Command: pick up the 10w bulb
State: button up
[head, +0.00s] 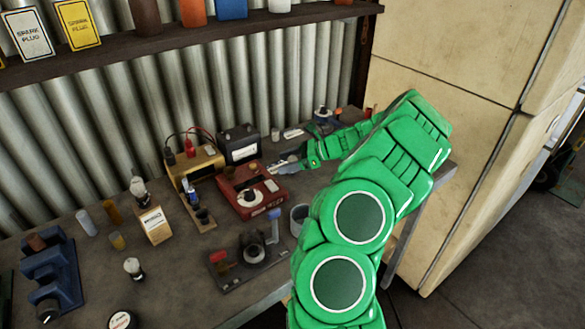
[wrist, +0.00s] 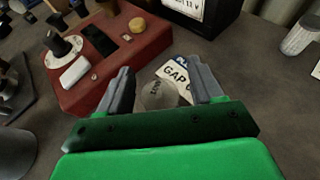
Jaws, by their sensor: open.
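A round, greyish, glassy bulb (wrist: 158,95) sits between the fingers of my gripper (wrist: 160,70) in the wrist view. Small dark lettering on it looks like 10W, but is hard to read. My gripper is open, with one finger on each side of the bulb, and I cannot tell whether either touches it.
A red tester box (head: 250,190) with a dial is close left of my gripper. A black battery (head: 239,146) stands behind. A white GAP tag (wrist: 176,73) lies just beyond the bulb. A grey can (head: 299,218) stands nearer the bench edge. A shelf (head: 180,38) runs above.

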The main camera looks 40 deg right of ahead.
jog(key=c, duration=1.1)
jog(key=shift+r, duration=0.6)
notch_tip(320, 180, up, 2)
jog(key=shift+s+r, duration=0.1)
jog(key=shift+r, duration=0.05)
jog(key=s+a+r, duration=0.2)
jog(key=s+r, duration=0.1)
jog(key=s, duration=0.1)
jog(key=s+a+r, duration=0.2)
jog(key=s+r, duration=0.1)
jog(key=s, duration=0.1)
jog(key=s+a+r, duration=0.2)
jog(key=s+r, duration=0.1)
jog(key=s, duration=0.1)
jog(key=shift+s+a+r, duration=0.1)
jog(key=shift+s+r, duration=0.05)
jog(key=shift+r, duration=0.1)
